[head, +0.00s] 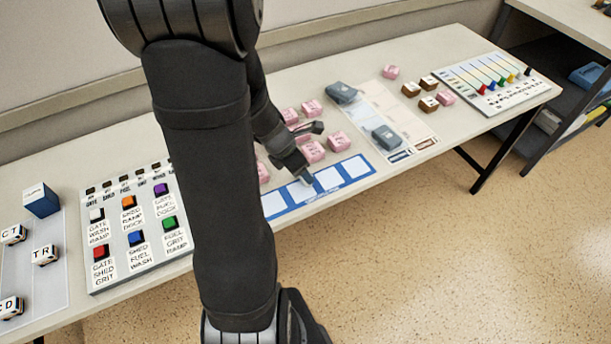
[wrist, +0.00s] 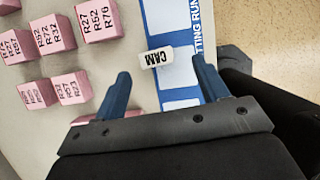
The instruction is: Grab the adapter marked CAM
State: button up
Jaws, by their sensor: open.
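A small white adapter marked CAM (wrist: 156,57) lies at the edge of a blue-bordered strip with white squares, in the wrist view. Its lettering appears upside down there. My gripper (wrist: 160,80) is open, with one blue finger to the left of the adapter and one to the right. The adapter shows a little beyond the fingertips, and nothing is held. In the head view my gripper (head: 306,180) is low over the blue-bordered strip (head: 346,181), and my arm covers much of the table's middle. I cannot tell whether the fingers touch the table.
Several pink blocks (wrist: 50,32) with R-number labels lie just left of the gripper. A panel of coloured buttons (head: 133,230) and a blue box (head: 41,200) stand at the left. Grey objects (head: 386,138) rest on a pale sheet, near a board of coloured sliders (head: 490,80).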

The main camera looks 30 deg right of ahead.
jog(key=shift+w+x, duration=0.15)
jog(key=shift+x, duration=1.25)
jog(key=shift+w+x, duration=0.1)
jog(key=shift+x, duration=1.3)
jog(key=c, duration=1)
jog(key=shift+c, duration=0.2)
jog(key=shift+r, duration=0.25)
